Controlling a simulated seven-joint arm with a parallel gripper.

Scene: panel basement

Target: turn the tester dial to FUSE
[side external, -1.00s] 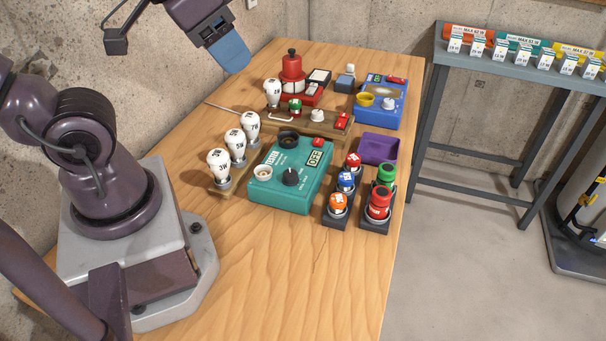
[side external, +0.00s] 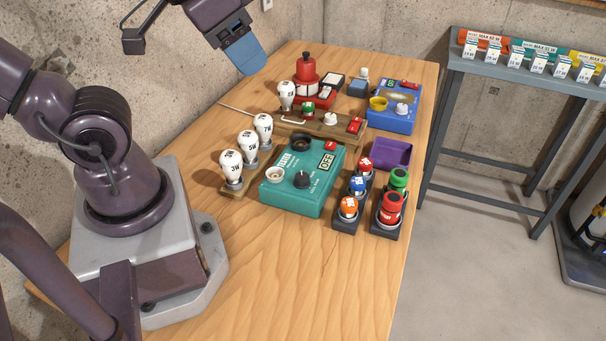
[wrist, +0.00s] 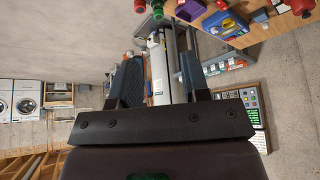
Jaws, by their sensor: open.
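The teal tester (side external: 293,203) lies on the wooden bench in the side view, lettered TESTER. Its black dial (side external: 301,181) is near the middle of its top face, with small lettering around it too fine to read. My gripper (side external: 246,55) is high above the back left of the bench, well away from the dial and touching nothing. In the wrist view its fingers (wrist: 158,75) are apart with nothing held between them.
White bulbs (side external: 232,168) stand in a wooden rack left of the tester. Coloured fuses (side external: 391,207) in dark holders and a purple tray (side external: 391,153) are at its right. A wooden board (side external: 285,123), red device (side external: 306,72) and blue box (side external: 395,118) stand behind. The front bench is clear.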

